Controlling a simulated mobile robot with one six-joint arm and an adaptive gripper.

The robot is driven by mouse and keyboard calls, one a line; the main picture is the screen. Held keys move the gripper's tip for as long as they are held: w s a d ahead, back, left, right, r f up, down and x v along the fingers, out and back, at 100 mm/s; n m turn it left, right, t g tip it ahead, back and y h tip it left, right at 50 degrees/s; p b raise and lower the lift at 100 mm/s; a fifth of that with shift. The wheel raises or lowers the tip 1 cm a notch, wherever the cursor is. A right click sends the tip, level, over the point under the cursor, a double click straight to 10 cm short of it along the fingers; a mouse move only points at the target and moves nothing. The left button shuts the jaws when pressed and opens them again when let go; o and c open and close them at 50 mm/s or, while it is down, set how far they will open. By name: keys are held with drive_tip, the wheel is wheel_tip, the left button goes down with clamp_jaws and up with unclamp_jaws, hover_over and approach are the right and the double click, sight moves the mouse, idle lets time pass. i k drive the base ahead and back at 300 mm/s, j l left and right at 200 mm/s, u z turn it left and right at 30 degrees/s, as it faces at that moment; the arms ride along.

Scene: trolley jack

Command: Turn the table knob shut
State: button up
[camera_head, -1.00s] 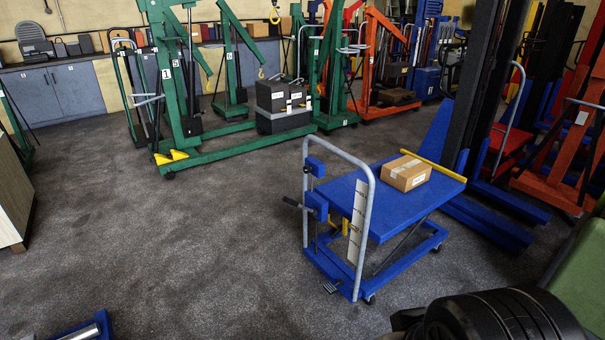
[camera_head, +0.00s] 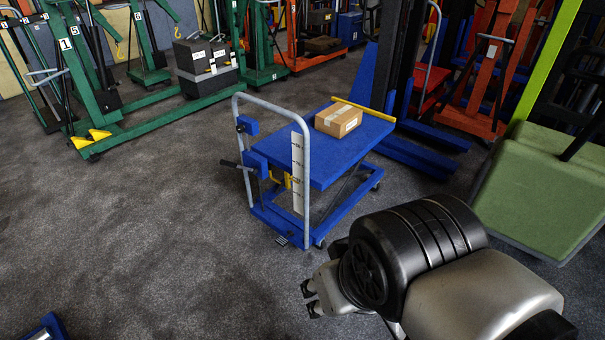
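The blue lift table (camera_head: 335,155) stands at mid-picture with its platform raised. Its grey push bar (camera_head: 270,106) carries an upper blue block (camera_head: 248,125) with a small dark part on its left. A lower blue block (camera_head: 256,161) has a black handle (camera_head: 233,164) sticking out to the left. I cannot tell which of these is the knob, or whether it is shut. My gripper (camera_head: 309,298) is at the lower middle, apart from the table and nearer to me. Its two fingertips are apart with nothing between them.
A cardboard box (camera_head: 338,119) and a yellow bar (camera_head: 363,107) are on the platform. A pedal (camera_head: 281,240) sits low at the table's front. Green hoists (camera_head: 80,70) stand at the back left, a green padded block (camera_head: 540,185) at right. The floor left of the table is clear.

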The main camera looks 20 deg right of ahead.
sight(240, 129)
drive_tip(key=i+j, duration=0.25)
drive_tip(key=i, duration=0.3)
drive_tip(key=i+j+z, duration=0.1)
drive_tip(key=i, duration=0.45)
drive_tip(key=i+j, duration=0.4)
drive_tip(key=i, duration=0.15)
drive_tip(key=i+j+z, duration=0.1)
drive_tip(key=i+j, duration=0.15)
drive_tip(key=i, duration=0.3)
drive_tip(key=i+j, duration=0.3)
drive_tip(key=i, duration=0.2)
drive_tip(key=z, duration=0.05)
